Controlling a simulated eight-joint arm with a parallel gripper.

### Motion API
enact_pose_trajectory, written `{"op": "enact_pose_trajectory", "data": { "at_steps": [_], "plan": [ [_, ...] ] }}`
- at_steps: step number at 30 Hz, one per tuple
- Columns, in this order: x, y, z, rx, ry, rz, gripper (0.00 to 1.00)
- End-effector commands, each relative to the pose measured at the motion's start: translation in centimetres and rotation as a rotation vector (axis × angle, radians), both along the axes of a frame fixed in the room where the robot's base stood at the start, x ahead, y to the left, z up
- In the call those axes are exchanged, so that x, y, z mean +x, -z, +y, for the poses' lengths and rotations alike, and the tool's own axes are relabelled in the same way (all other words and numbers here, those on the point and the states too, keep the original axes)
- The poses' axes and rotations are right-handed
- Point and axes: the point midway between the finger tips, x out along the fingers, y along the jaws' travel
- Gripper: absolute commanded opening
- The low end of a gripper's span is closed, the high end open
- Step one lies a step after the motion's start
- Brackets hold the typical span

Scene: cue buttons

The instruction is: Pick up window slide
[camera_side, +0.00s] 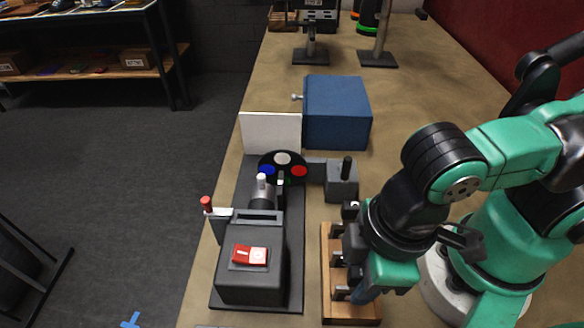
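A wooden rack (352,312) stands at the front, right of the grey machine. It holds several small dark slides with pale parts, one at the front (341,293) and one further back (338,256). I cannot tell which is the window slide, as their faces are too small and partly covered. My gripper (360,291) hangs over the right side of the rack, close to the slides. Its fingertips are mostly hidden behind its green body and wrist, so whether it is open or touching a slide does not show.

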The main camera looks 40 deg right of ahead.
Motion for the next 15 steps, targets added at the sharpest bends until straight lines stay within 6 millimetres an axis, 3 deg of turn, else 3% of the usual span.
{"op": "enact_pose_trajectory", "data": {
  "at_steps": [6, 15],
  "plan": [
    [0.1, 1.3, 0.1, 0.000, 0.000, 0.000, 0.37],
    [0.1, 1.8, 0.1, 0.000, 0.000, 0.000, 0.37]
  ]
}}
